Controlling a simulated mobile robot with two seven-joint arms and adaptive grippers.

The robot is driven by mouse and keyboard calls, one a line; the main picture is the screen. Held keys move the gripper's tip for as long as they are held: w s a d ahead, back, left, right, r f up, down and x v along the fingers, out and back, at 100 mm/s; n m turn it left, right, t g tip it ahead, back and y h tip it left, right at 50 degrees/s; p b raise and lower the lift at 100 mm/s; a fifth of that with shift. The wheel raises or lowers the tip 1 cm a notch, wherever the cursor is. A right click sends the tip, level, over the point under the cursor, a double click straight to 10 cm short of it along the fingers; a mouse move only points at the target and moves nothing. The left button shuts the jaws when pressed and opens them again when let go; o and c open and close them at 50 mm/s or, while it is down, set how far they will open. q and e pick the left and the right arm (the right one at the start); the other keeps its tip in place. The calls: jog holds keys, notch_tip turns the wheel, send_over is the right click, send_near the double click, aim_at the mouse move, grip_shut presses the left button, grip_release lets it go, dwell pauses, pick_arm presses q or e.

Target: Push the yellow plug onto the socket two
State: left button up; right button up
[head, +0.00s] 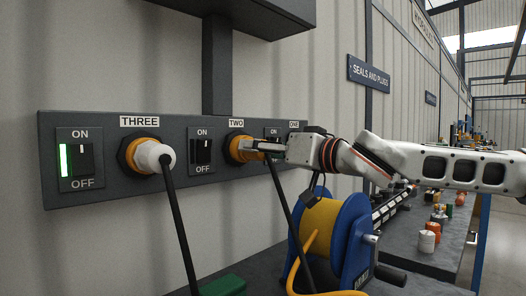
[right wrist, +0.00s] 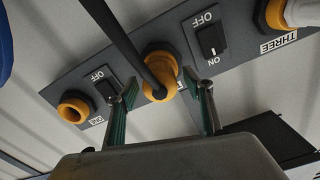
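The yellow plug (head: 236,148) sits at socket two on the dark panel, under the label TWO, with its black cable hanging down. In the right wrist view the yellow plug (right wrist: 160,70) is in line with the dark ring of socket two (right wrist: 150,48); I cannot tell how deep it sits. My right gripper (head: 264,147) reaches in from the right, level with the plug. In the wrist view its two fingers (right wrist: 160,84) stand apart on either side of the plug, with gaps visible. The cable crosses in front of part of the plug. My left gripper is not in view.
A white plug (head: 154,157) with a black cable sits in socket three. Socket one (right wrist: 74,108) is empty. ON/OFF switches (head: 201,150) sit between the sockets. A blue and yellow hose reel (head: 335,232) stands below my right arm. A green block (head: 222,286) lies on the bench.

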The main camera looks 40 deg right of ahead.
dwell(0.3)
jog(key=s+d, duration=0.1)
jog(key=s, duration=1.1)
dwell(1.0)
dwell(0.7)
